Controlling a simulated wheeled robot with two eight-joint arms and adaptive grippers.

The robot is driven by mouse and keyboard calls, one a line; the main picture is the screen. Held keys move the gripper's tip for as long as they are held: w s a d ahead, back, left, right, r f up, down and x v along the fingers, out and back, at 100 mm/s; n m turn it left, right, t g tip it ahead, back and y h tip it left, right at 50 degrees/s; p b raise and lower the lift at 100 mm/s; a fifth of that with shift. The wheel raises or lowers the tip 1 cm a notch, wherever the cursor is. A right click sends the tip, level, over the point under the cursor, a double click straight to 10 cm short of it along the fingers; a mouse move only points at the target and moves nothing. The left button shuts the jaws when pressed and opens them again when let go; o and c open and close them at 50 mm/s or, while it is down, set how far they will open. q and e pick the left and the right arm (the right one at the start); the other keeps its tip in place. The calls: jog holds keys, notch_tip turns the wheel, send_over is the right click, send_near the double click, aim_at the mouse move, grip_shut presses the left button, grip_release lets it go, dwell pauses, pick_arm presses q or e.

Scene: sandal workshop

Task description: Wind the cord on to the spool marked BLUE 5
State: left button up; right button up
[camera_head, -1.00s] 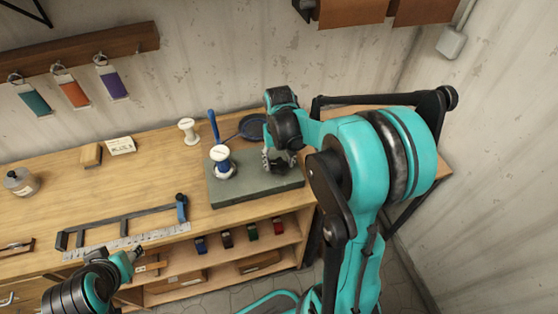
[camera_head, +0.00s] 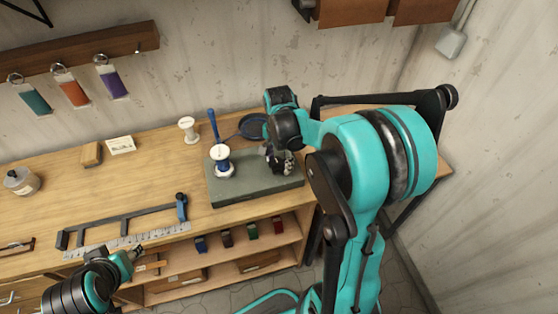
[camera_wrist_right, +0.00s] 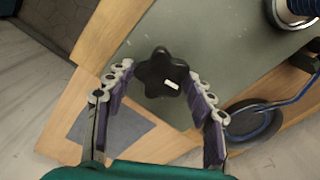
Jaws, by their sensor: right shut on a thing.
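A spool with blue cord and a white top (camera_head: 222,160) stands upright on a grey-green slab (camera_head: 240,194) on the bench. I cannot read its marking. The lower part of a spool-like round piece shows at the top right of the right wrist view (camera_wrist_right: 296,10). My right gripper (camera_head: 280,162) is over the slab's right part, right of the spool. In the right wrist view its fingers are shut around a black star-shaped knob (camera_wrist_right: 162,72). My left gripper (camera_head: 136,252) is at the bench's front left, away from the spool; its jaws are too small to judge.
A pale spool (camera_head: 188,130) stands behind the slab, beside an upright blue handle (camera_head: 213,126) and a dark round dish (camera_head: 253,127). A black frame with a blue handle (camera_head: 122,222) and a ruler (camera_head: 128,241) lie at the front left.

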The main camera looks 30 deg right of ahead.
aim_at(279, 164)
jog(key=m, duration=0.4)
jog(key=shift+m, duration=0.4)
dwell(0.4)
jog(key=o, duration=1.2)
jog(key=shift+c, duration=0.2)
jog(key=shift+r, duration=0.15)
notch_tip(279, 164, up, 12)
